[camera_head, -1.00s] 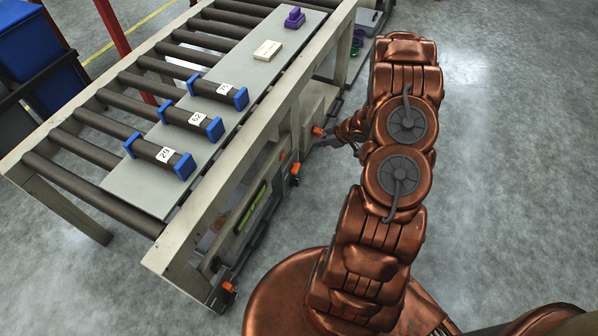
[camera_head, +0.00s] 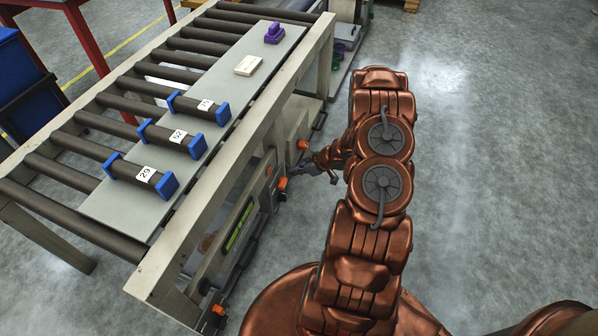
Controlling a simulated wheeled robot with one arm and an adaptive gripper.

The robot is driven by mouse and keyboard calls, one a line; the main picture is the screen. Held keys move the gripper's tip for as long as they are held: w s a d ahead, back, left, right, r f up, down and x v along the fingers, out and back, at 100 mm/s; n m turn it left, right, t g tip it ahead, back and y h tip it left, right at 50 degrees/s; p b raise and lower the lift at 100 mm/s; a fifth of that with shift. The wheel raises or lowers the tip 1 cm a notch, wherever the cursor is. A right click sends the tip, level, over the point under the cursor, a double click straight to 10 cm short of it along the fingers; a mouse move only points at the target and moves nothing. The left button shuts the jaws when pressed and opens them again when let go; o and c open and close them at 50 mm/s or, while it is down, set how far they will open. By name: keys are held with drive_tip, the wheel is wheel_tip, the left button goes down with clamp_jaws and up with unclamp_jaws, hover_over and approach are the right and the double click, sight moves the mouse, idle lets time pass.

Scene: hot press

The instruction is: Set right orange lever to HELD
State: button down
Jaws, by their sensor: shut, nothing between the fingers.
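Several orange levers show along the low side of the press bench. One orange lever (camera_head: 303,145) is farthest back and right, just behind my gripper. A second orange lever (camera_head: 282,183) is nearer, just in front of and left of my fingertips. A third orange lever (camera_head: 218,310) is at the front end of the bench. My gripper (camera_head: 294,172) is shut and empty, reaching left from my copper arm between the first two levers. The fingertips look very close to the second lever; I cannot tell whether they touch it. No HELD marking is legible.
The roller bench carries a grey plate (camera_head: 120,214) with numbered rollers in blue ends, a cream block (camera_head: 248,66) and a purple piece (camera_head: 275,33). The bench rail (camera_head: 185,235) overhangs the lever side. Open floor (camera_head: 475,150) lies to the right.

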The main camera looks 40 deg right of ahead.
drive_tip(key=b, duration=0.1)
hover_over(280, 183)
drive_tip(key=s+d, duration=0.1)
drive_tip(key=s, duration=0.1)
drive_tip(key=f, duration=0.4)
drive_tip(key=shift+s+d+f, duration=0.15)
drive_tip(key=shift+d+f, duration=0.05)
drive_tip(key=shift+f, duration=0.15)
wheel_tip(280, 183, down, 2)
drive_tip(key=shift+f+b, duration=0.1)
drive_tip(key=shift+b, duration=0.45)
drive_tip(key=shift+f, duration=0.85)
drive_tip(key=shift+a, duration=0.15)
